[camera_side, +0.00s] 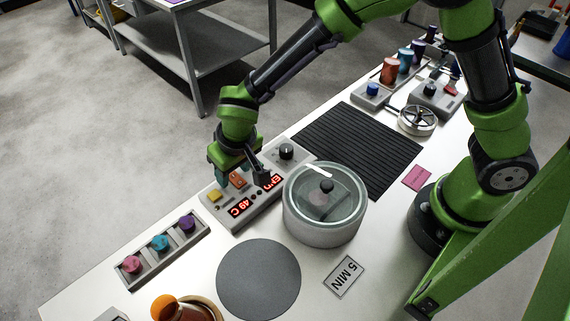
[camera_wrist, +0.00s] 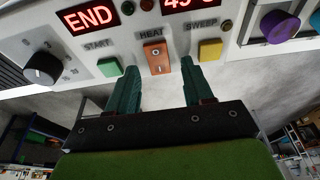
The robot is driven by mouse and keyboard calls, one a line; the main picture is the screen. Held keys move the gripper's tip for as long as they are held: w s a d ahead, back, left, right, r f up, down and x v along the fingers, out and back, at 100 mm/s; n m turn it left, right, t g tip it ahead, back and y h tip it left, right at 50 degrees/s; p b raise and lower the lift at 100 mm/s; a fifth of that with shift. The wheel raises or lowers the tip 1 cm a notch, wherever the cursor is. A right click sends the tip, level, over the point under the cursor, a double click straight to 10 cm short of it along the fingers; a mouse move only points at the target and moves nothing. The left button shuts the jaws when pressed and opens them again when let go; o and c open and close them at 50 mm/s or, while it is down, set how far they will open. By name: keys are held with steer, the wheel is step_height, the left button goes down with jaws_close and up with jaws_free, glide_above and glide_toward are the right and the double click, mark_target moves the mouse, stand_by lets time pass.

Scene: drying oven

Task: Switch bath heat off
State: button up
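The bath's control panel (camera_side: 243,207) is a grey box with red displays reading END and 49 C. Its HEAT switch is an orange rocker (camera_wrist: 157,57) with small marks at both ends; which end is pressed is not clear. The rocker also shows in the side view (camera_side: 237,180), just by my gripper. My gripper (camera_wrist: 160,64) is open and empty, its two green fingers apart at either side of the rocker in the wrist view. Contact cannot be told. The round bath (camera_side: 322,228) with a glass lid stands beside the panel.
A green START button (camera_wrist: 109,67) and a yellow SWEEP button (camera_wrist: 210,49) flank the HEAT switch closely. A tray of coloured knobs (camera_side: 161,249) sits nearby. A grey disc (camera_side: 258,279) lies in front.

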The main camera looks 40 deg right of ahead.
steer(key=v, duration=1.7)
steer(key=s+d+r+m+t, duration=0.1)
steer(key=s+d, duration=0.2)
steer(key=d, duration=0.4)
steer(key=s+d+r+m+t+y, duration=0.1)
steer(key=s+d+r, duration=0.1)
steer(key=s+d, duration=0.2)
steer(key=s+d+r+m+t+y, duration=0.1)
steer(key=s+d+m+t, duration=0.1)
steer(key=d, duration=0.7)
steer(key=shift+s+d+r, duration=0.3)
steer(key=shift+s+r, duration=0.05)
steer(key=shift+s, duration=0.45)
